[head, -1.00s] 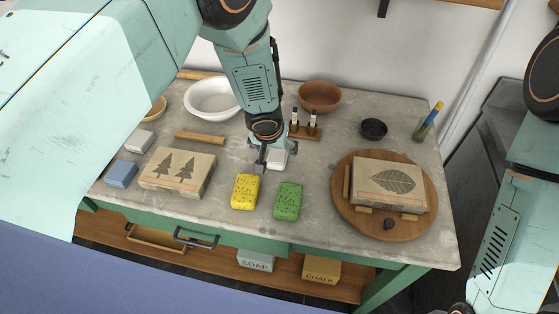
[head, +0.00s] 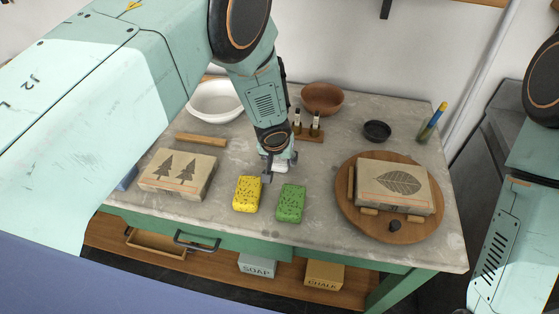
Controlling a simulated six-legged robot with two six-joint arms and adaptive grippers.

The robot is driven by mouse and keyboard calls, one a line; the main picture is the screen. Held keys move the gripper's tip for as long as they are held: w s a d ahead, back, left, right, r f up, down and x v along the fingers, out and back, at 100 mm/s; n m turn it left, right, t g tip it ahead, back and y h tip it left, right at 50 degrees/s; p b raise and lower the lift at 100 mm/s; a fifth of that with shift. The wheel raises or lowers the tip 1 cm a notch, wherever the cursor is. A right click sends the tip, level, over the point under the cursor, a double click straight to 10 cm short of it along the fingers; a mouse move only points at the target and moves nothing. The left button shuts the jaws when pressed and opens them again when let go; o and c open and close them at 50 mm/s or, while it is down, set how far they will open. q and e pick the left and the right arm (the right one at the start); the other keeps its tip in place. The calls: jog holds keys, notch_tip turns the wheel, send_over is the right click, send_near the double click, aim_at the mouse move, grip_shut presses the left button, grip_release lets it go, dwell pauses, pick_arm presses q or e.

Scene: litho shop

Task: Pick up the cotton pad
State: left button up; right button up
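A small white block, which I take to be the cotton pad (head: 281,165), lies on the grey worktop behind the yellow and green sponges. My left gripper (head: 280,168) is right over it, pointing down, with its fingers apart on either side of it. The gripper hides much of the pad, and I cannot tell whether the fingers press on it. My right arm shows at the right edge, but its gripper is out of view.
A yellow sponge (head: 247,194) and a green sponge (head: 291,203) lie close in front. A tree-print block (head: 177,174) lies left, and a round board (head: 349,216) with a leaf block (head: 394,187) right. Bowls (head: 322,97) and small bottles (head: 315,124) stand behind.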

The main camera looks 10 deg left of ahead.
aim_at(279, 159)
pick_arm(q)
jog(key=shift+w+f, duration=0.1)
jog(key=shift+c, duration=1.4)
jog(key=shift+a, duration=0.15)
jog(key=shift+c, duration=0.2)
notch_tip(279, 159, up, 9)
jog(key=p, duration=0.8)
jog(key=shift+f, duration=0.15)
jog(key=shift+r+p, duration=0.65)
jog(key=o, duration=0.3)
jog(key=c, duration=0.5)
